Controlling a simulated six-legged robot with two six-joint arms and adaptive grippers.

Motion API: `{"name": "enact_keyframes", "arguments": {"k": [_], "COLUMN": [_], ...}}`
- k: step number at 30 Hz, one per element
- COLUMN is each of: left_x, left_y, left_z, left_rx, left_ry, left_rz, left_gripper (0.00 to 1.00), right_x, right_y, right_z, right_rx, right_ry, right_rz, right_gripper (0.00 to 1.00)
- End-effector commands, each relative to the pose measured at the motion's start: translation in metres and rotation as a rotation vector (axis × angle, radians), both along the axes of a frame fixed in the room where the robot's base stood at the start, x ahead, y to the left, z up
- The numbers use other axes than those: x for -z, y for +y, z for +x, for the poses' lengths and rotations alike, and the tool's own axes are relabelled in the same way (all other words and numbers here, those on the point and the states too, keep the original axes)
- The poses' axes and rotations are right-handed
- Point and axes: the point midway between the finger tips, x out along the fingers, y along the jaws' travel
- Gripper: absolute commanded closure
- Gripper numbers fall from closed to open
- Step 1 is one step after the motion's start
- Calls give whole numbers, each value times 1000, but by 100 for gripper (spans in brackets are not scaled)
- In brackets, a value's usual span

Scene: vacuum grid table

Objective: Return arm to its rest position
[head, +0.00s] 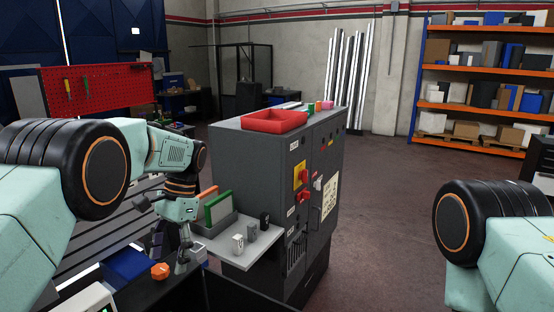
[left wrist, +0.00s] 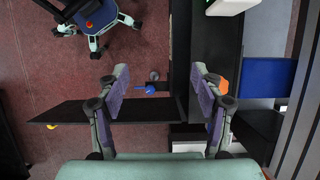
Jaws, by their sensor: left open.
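My left arm comes in from the left in the head view, with its forearm bent down. My left gripper (head: 183,262) points down beside the grey shelf of the cabinet, above a dark surface. In the left wrist view my left gripper (left wrist: 162,76) has its two fingers wide apart with nothing between them. A small blue item (left wrist: 150,89) shows below, seen through the gap between the fingers. Only part of my right arm shows at the right edge of the head view, and its gripper is out of the picture.
The grey cabinet (head: 262,160) stands right of my left gripper, with a red tray (head: 274,121) on top. Its side shelf (head: 262,246) holds small blocks. An orange knob (head: 160,271) and a blue bin (head: 127,264) are close to the gripper. Open floor (head: 390,200) lies right.

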Motion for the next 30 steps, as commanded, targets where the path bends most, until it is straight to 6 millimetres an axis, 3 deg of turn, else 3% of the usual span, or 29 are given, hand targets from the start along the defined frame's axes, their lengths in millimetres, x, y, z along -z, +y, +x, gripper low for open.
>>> {"name": "enact_keyframes", "arguments": {"k": [3, 11, 17, 24, 30], "left_x": [0, 82, 157, 286, 372], "left_y": [1, 4, 4, 1, -3], "left_z": [1, -9, -30, -94, -168], "left_rx": [0, -25, -59, -145, -245], "left_ry": [0, -28, -60, -124, -185], "left_rz": [0, -20, -40, -79, -105], "left_gripper": [33, 33, 33, 33, 33], "right_x": [0, 22, 42, 80, 112], "right_y": [0, 0, 0, 0, 0], "right_z": [0, 0, 0, 0, 0], "right_rx": [0, 0, 0, 0, 0], "right_ry": [0, 0, 0, 0, 0], "right_rz": [0, 0, 0, 0, 0], "right_gripper": [60, 60, 60, 60, 60]}}
